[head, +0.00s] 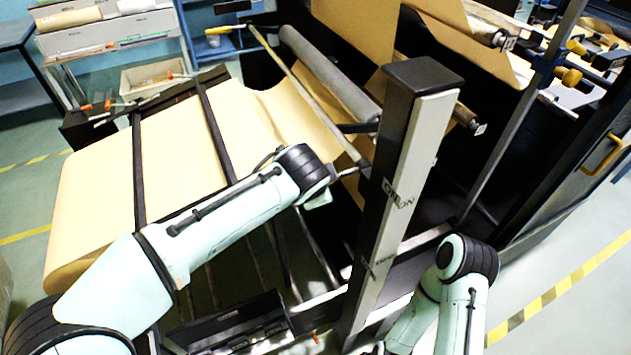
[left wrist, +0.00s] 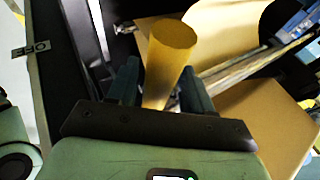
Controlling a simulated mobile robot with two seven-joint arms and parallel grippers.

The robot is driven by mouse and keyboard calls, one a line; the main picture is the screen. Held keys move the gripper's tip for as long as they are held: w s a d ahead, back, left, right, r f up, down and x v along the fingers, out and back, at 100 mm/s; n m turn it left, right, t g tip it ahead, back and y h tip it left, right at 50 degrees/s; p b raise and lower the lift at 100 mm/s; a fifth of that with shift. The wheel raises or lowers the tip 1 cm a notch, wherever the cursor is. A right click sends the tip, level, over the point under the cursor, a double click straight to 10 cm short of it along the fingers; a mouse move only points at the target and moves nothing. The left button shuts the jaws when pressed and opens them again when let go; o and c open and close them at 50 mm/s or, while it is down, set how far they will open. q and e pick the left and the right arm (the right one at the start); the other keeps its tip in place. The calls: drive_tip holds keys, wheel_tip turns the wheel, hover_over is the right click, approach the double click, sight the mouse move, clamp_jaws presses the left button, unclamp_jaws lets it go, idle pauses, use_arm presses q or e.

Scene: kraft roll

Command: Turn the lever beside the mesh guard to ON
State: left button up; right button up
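A tapered yellow handle (left wrist: 172,60), which looks like the lever's grip, stands between the two fingers of my left gripper (left wrist: 160,84) in the left wrist view. Narrow dark gaps show beside it, so the fingers look open around it. A small label reading OFF (left wrist: 30,50) is on a dark frame at the left of that view. In the head view, my left arm reaches to a dark post with a pale face (head: 400,190). The post bears two small labels and hides the gripper's tip and the lever. I cannot make out the mesh guard. My right gripper is out of view.
A kraft paper sheet (head: 175,150) runs over the machine at the left, by a grey roller (head: 330,72). A yellow-ended rod (head: 220,30) is at the back. My right arm is close to the post's right. Floor at the right is clear.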

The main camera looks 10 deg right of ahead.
use_arm(q)
drive_tip(key=v, duration=1.3)
drive_tip(key=shift+s, duration=0.15)
